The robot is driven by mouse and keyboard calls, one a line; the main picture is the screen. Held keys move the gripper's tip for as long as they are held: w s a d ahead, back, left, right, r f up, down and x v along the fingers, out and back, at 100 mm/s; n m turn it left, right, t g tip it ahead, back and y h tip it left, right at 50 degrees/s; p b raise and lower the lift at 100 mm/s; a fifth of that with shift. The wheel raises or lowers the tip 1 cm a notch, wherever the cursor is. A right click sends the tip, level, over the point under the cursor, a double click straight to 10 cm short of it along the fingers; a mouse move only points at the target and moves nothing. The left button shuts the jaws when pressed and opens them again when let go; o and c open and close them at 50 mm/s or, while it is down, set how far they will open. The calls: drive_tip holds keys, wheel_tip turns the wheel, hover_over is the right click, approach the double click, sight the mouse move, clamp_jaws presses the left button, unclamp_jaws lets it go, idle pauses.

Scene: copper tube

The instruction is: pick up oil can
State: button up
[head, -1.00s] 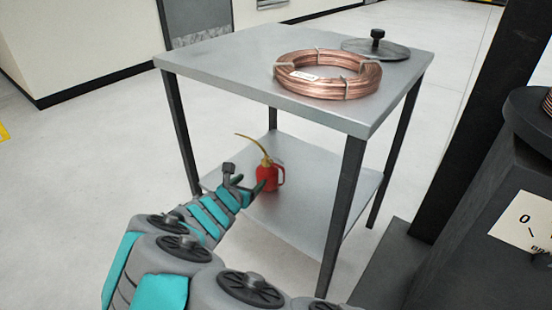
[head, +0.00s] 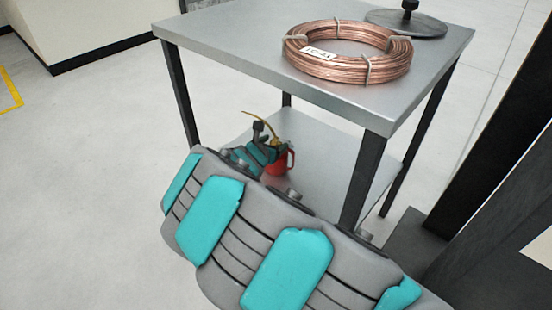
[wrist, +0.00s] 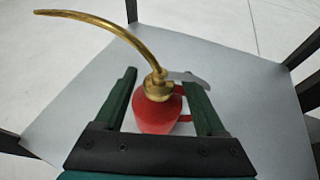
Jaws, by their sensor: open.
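The oil can (wrist: 157,115) is red with a brass collar and a long curved brass spout. It stands upright on the lower shelf (wrist: 70,80) of a metal table. In the wrist view my gripper (wrist: 162,82) is open, with one dark green finger on each side of the can's body. The can's handle is at the right, partly behind the right finger. I cannot tell whether either finger touches it. In the head view the oil can (head: 289,160) is partly hidden behind my gripper (head: 270,140) and arm.
The table top (head: 230,40) is above the lower shelf and carries a copper tube coil (head: 345,65) and a dark round lid (head: 420,25). Dark table legs (head: 366,175) bound the shelf. A dark machine stands at the right. Floor at the left is clear.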

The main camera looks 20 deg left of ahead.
drive_tip(key=shift+w+f, duration=0.2)
drive_tip(key=shift+w, duration=0.3)
clamp_jaws()
idle(1.1)
